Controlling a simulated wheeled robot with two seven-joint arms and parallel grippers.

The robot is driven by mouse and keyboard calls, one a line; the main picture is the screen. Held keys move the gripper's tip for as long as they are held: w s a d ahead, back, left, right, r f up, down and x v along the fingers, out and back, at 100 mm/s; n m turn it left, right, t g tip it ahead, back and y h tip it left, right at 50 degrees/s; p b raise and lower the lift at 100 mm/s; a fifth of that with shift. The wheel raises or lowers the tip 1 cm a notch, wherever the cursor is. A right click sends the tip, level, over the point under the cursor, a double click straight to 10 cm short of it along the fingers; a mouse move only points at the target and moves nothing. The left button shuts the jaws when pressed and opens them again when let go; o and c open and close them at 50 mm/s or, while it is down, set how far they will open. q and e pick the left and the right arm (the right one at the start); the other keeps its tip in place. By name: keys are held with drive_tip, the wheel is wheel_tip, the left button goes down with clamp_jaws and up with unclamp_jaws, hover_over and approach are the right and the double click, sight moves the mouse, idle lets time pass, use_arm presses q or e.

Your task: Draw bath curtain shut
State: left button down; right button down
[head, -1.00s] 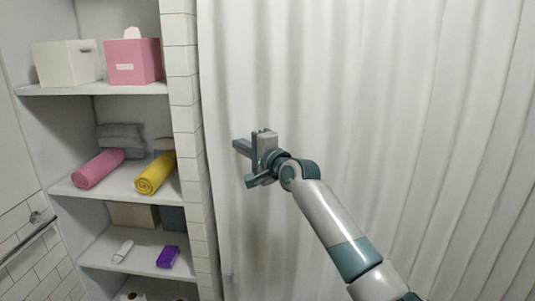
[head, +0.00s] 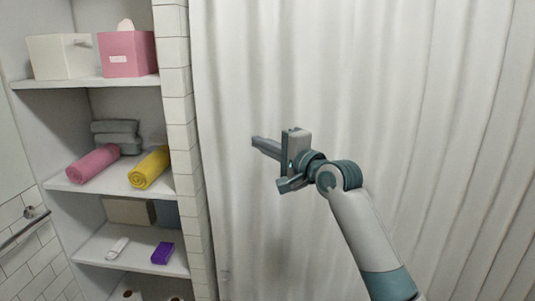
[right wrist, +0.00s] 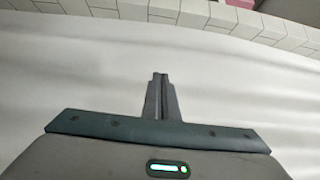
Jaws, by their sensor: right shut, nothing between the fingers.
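The white bath curtain (head: 400,90) hangs in soft folds. It reaches from the tiled wall edge at the left across to the right side of the head view. My right gripper (head: 255,141) is in front of the curtain's left part, with its fingers pointing left. It is shut and empty. In the right wrist view the shut fingers (right wrist: 160,78) are in front of the pale curtain (right wrist: 60,85); I cannot tell whether they touch it. My left gripper is not in view.
A tiled wall edge (head: 180,115) borders the curtain's left side. Left of it are shelves with a pink box (head: 127,58), a pink towel roll (head: 92,164), a yellow towel roll (head: 150,168) and a purple item (head: 163,253). A rail (head: 18,232) is at the far left.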

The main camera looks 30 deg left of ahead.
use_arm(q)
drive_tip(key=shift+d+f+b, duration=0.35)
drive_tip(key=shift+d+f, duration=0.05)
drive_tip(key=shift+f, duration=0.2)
use_arm(e)
drive_tip(key=shift+v, duration=1.05)
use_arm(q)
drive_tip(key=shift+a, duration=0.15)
